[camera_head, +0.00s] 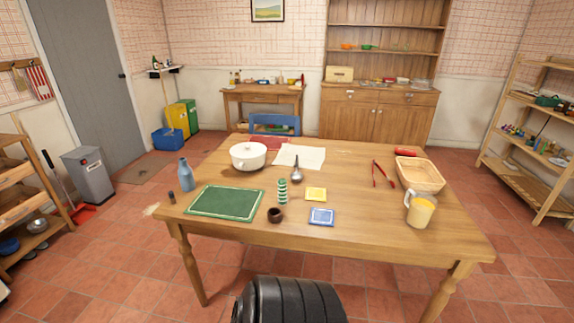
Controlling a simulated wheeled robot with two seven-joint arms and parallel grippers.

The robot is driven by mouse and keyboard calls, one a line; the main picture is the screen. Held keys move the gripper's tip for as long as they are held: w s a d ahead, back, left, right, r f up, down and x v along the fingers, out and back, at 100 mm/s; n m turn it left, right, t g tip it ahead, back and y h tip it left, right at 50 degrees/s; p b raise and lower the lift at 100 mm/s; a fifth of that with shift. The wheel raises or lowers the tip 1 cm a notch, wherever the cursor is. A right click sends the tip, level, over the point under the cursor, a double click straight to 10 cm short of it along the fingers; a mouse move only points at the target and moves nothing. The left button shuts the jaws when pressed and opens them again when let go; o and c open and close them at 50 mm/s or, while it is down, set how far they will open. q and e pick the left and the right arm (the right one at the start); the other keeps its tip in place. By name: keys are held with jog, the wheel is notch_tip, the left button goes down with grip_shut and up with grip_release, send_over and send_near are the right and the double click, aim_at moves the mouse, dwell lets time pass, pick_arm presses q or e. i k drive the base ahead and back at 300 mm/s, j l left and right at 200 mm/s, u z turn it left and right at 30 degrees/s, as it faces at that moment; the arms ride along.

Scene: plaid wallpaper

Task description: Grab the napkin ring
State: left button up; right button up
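A small dark brown, round object (275,215) with a dark opening stands near the front edge of the wooden table (370,240), and it looks like the napkin ring. It is just right of the green mat (226,201) and in front of a green-and-white ribbed object (282,191). Nothing covers it. Neither of my grippers shows in the head view.
On the table are a blue bottle (185,174), a white pot (248,156), a ladle (297,171), yellow (316,194) and blue (322,217) squares, red tongs (383,174), a basket (420,174) and a yellow-filled jug (419,211). The front right of the tabletop is clear.

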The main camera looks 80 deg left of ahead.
aim_at(274, 214)
jog(key=u, duration=2.45)
